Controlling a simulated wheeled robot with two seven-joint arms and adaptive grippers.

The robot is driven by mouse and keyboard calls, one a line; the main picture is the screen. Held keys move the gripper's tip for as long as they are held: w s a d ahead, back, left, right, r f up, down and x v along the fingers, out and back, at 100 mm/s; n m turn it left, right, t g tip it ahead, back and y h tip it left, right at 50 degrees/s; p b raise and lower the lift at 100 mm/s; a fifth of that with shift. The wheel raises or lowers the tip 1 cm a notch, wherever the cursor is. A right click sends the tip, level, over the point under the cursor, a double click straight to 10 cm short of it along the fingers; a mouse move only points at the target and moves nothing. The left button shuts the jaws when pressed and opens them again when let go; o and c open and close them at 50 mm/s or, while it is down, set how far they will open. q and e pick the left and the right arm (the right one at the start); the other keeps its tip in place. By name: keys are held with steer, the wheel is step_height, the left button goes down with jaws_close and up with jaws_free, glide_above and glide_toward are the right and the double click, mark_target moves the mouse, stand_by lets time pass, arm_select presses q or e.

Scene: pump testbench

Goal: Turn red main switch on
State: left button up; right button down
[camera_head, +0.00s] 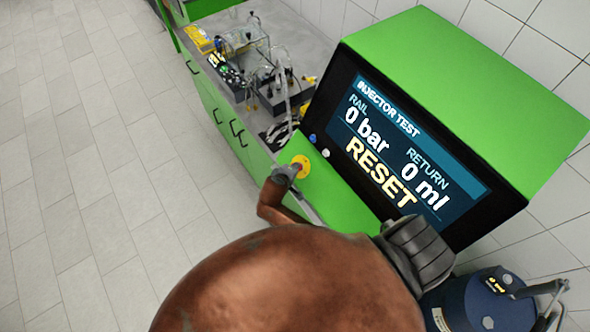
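The main switch shows as a round yellow plate (302,167) on the sloped green front panel of the test bench, left of the screen. A small reddish bit shows at its middle; the rest of the knob is hidden, so I cannot tell its position. A grey end part, seemingly my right gripper (286,173), is at the left edge of the plate, touching it or just in front. A copper-brown link of my arm leads down from it. Its fingers cannot be made out. No arm comes in from the left, and my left gripper is not in view.
The lit screen (402,155) reads "INJECTOR TEST", 0 bar, 0 ml and RESET. A blue and a white button sit beside it. A grey worktop (283,32) with hoses and instruments lies behind. A blue drum (485,305) stands at lower right. Tiled floor is clear at left.

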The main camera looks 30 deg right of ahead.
steer(key=shift+a+f+m+h+b, duration=0.1)
steer(key=shift+m+h+b, duration=0.15)
steer(key=shift+m+b, duration=0.3)
steer(key=shift+a+f+m+h+b, duration=0.1)
steer(key=shift+m+h+b, duration=0.25)
steer(key=shift+m, duration=0.3)
steer(key=c, duration=2)
jaws_free()
steer(key=shift+r, duration=0.1)
steer(key=shift+s+a+r, duration=0.1)
steer(key=shift+v, duration=3.55)
steer(key=shift+s, duration=0.1)
